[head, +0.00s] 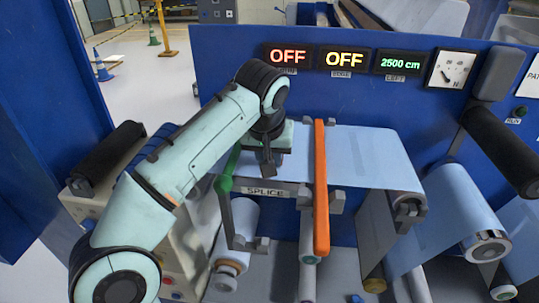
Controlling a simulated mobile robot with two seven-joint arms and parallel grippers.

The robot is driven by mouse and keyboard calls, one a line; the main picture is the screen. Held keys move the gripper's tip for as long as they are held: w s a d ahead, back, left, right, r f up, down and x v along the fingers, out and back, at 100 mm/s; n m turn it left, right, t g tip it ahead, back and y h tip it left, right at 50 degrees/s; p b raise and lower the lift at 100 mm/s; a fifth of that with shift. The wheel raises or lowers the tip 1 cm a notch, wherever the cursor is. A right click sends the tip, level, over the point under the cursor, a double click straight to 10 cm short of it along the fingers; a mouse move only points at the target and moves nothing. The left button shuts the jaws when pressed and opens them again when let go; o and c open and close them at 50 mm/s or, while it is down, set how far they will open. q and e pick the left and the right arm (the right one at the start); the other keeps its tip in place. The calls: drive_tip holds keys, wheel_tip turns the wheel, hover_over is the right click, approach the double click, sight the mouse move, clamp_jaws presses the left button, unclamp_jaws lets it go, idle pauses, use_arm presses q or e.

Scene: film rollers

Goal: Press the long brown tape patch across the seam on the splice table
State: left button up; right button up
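The splice table, with its SPLICE label (265,192), stands in the middle of the head view. A light blue web (370,158) lies over it and runs down to the right. My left gripper (268,170) points down at the table's left part, between a green bar and an orange bar. Its dark fingertips are at or close above the web; I cannot tell whether they touch. Whether they are open or shut does not show clearly. I cannot make out the brown tape patch or the seam; my gripper and arm cover part of this area. My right gripper is not in view.
The orange bar (321,185) rises beside my gripper on the right, and the green bar (227,172) is on its left. Film rolls (485,245) hang at the lower right. A blue panel (230,62) with displays reading OFF, OFF and 2500 cm stands behind.

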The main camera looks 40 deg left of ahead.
use_arm(q)
drive_tip(key=shift+f, duration=0.15)
drive_tip(key=o, duration=0.8)
drive_tip(key=shift+o, duration=0.7)
drive_tip(key=shift+d, duration=0.15)
drive_tip(key=shift+c, duration=0.7)
drive_tip(key=o, duration=0.5)
drive_tip(key=shift+s+a, duration=0.1)
drive_tip(key=shift+a, duration=0.1)
drive_tip(key=shift+s+a, duration=0.1)
drive_tip(key=shift+a, duration=0.05)
